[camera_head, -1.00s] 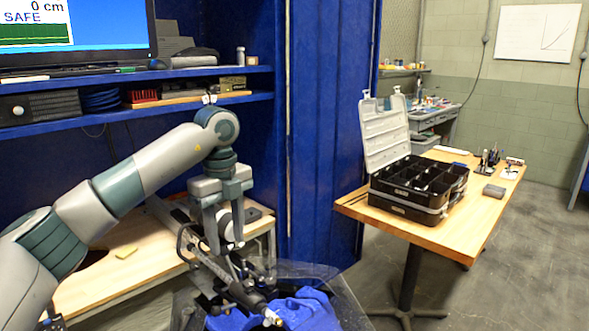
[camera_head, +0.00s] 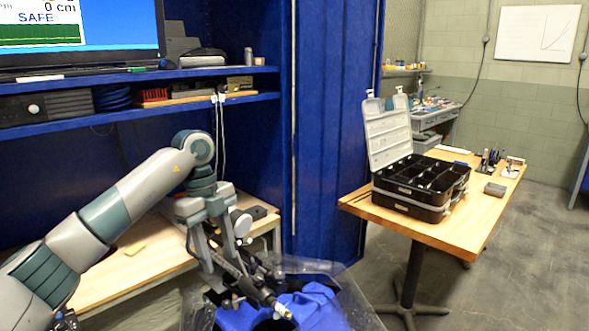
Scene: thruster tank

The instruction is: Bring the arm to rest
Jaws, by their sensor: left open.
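My left arm comes in from the left, with its elbow raised and the forearm pointing down. My left gripper (camera_head: 219,258) is open, fingers pointing down, beside a black and grey thruster assembly (camera_head: 240,272). I cannot tell whether the fingers touch the assembly. My right gripper is not in view.
A wooden bench (camera_head: 130,262) lies behind the arm, under a blue shelf (camera_head: 130,118) and a monitor (camera_head: 80,35). To the right, a wooden table (camera_head: 450,228) carries an open black toolbox (camera_head: 415,205). Grey floor is clear around that table.

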